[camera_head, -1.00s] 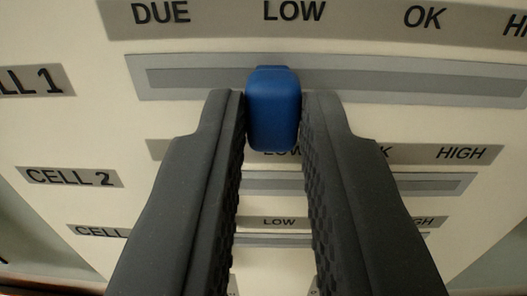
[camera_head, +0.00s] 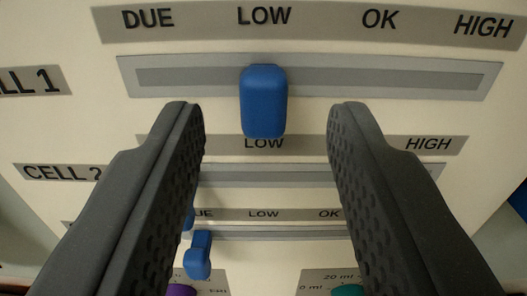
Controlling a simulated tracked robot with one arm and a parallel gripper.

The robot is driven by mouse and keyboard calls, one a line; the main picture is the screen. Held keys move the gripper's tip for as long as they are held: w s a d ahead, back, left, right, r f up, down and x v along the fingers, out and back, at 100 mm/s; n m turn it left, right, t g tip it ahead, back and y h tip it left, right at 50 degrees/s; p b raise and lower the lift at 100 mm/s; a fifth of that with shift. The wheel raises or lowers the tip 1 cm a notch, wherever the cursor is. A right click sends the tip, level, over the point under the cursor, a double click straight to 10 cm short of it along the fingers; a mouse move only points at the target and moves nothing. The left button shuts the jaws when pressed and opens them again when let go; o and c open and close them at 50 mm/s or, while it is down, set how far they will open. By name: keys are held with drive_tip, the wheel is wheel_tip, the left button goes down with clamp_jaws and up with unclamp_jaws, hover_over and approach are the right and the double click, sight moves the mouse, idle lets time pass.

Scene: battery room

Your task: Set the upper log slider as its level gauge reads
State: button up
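The upper log slider is a blue knob (camera_head: 264,101) in the grey CELL 1 track (camera_head: 400,77). It stands under the word LOW on the label strip (camera_head: 320,22), which reads DUE, LOW, OK, HIGH from left to right. My gripper (camera_head: 268,112) is open, with one dark finger on each side of the knob and a clear gap to both. The knob is not held. The level gauge is not visible in this view.
Below are the CELL 2 track (camera_head: 270,174) and a third track (camera_head: 290,233), partly hidden by my fingers. A lower blue knob (camera_head: 198,256) shows near the left finger. Purple (camera_head: 182,290) and teal (camera_head: 347,290) parts show at the bottom edge.

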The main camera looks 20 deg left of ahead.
drive_tip(key=b, duration=0.1)
drive_tip(key=s+b, duration=0.1)
drive_tip(key=shift+s+d+f+b, duration=0.15)
drive_tip(key=shift+d+b, duration=0.1)
drive_tip(key=shift+b, duration=0.15)
drive_tip(key=shift+s+d+f+b, duration=0.15)
drive_tip(key=shift+s+b, duration=0.3)
drive_tip(key=shift+b, duration=0.45)
drive_tip(key=b+v, duration=1)
drive_tip(key=shift+r+b, duration=0.35)
drive_tip(key=shift+b, duration=0.05)
drive_tip(key=s+a+r+m+g+h, duration=0.1)
drive_tip(key=s+a+r, duration=0.25)
drive_tip(key=s, duration=0.45)
drive_tip(key=s+a+r+m+h, duration=0.15)
drive_tip(key=s+a, duration=0.25)
drive_tip(key=s, duration=0.4)
drive_tip(key=s+a+r+g+h, duration=0.1)
drive_tip(key=s+a+r, duration=0.2)
drive_tip(key=s, duration=0.5)
drive_tip(key=s+m+h, duration=0.1)
drive_tip(key=s+h, duration=0.1)
drive_tip(key=s, duration=1.1)
drive_tip(key=shift+s, duration=0.35)
